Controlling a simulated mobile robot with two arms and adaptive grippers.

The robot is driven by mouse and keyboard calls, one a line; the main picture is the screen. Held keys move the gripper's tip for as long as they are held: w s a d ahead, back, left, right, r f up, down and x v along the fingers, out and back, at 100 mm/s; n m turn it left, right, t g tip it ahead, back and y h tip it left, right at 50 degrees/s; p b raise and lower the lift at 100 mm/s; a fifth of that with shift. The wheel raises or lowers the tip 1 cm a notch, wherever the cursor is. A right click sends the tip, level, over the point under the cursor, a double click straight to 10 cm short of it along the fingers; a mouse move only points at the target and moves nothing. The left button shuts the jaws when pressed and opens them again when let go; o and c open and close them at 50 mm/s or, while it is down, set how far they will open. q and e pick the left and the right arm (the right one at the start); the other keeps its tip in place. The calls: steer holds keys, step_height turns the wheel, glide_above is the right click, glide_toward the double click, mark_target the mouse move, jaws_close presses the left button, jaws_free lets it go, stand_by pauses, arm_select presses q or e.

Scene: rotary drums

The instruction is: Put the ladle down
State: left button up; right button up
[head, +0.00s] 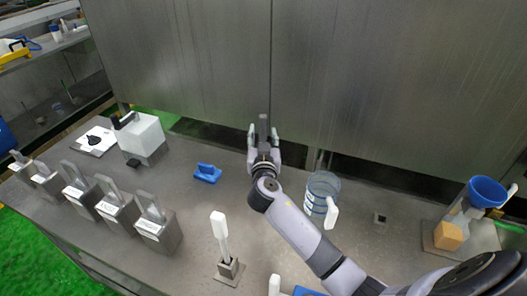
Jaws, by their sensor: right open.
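My right gripper (264,138) is open at the back of the metal table, near the upright metal panels. A narrow dark grey upright piece (263,126) stands between its fingers. It looks like a handle and may be the ladle's, but I cannot tell for sure. Its lower end is hidden behind the gripper. I cannot tell whether the fingers touch it. My left gripper is not in view.
A clear jug (322,190) stands right of my right arm. A blue piece (207,173) lies left of the gripper. A white-handled tool (220,228) stands in a metal holder at the front. Several metal weights (158,231) line the left, near a white box (140,133). A blue funnel (487,190) is at right.

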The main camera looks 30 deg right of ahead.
steer(key=b+v, duration=0.2)
steer(key=v, duration=0.7)
steer(key=shift+s, duration=0.15)
steer(key=shift+a, duration=0.1)
